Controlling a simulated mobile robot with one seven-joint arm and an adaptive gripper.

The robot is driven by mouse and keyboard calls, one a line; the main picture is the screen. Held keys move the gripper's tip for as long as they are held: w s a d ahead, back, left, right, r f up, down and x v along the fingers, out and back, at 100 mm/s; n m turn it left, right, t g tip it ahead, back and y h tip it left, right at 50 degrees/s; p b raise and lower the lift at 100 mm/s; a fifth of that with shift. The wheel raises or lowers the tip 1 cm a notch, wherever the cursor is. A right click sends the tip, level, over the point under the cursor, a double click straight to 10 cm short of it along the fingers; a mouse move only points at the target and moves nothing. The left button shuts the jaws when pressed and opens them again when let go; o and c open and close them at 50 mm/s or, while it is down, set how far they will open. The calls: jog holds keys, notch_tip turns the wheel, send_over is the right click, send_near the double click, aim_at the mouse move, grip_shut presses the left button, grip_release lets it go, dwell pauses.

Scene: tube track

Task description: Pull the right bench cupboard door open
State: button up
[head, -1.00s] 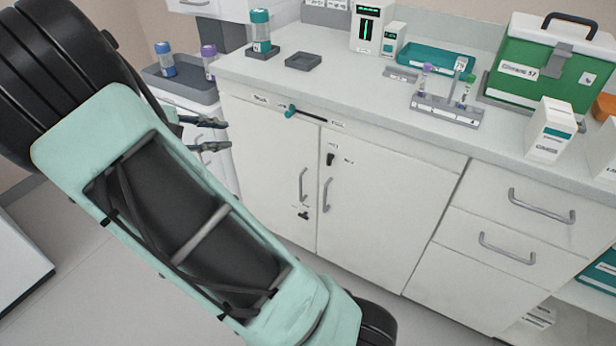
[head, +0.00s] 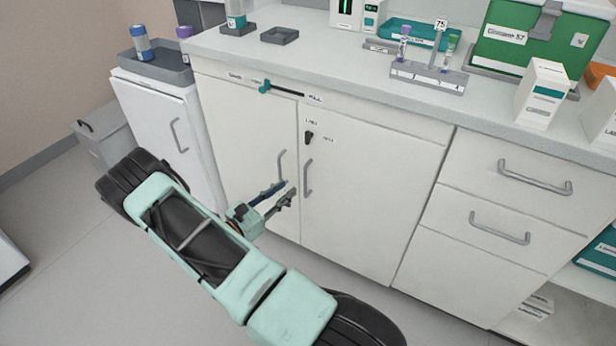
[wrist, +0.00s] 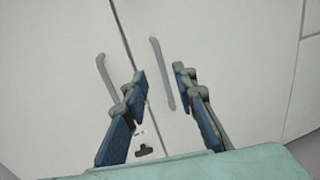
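The right cupboard door (head: 370,200) is a white panel and stands closed, flush with the left door (head: 245,150). Its grey upright bar handle (head: 308,178) is near the seam between the doors. My gripper (head: 288,190) is open and empty in front of the doors, low beside the handles. In the wrist view the right handle (wrist: 168,75) shows between my two fingertips (wrist: 160,78), farther off and apart from them as far as I can tell. The left door's handle (wrist: 105,76) is left of the fingers. A dark latch (wrist: 143,150) shows low on the left door.
A dark turn-knob (head: 309,137) is high on the right door. A slider with a teal knob (head: 265,87) runs above the doors, knob at the left. Drawers (head: 515,205) stand to the right, a white cabinet (head: 165,130) to the left. The floor in front is clear.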

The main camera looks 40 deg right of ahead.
jog(key=d, duration=0.3)
jog(key=w+d+b, duration=0.1)
jog(key=d, duration=0.2)
jog(key=w+d+b, duration=0.1)
jog(key=d, duration=0.2)
jog(key=shift+d, duration=0.4)
jog(key=shift+c, duration=0.7)
grip_shut()
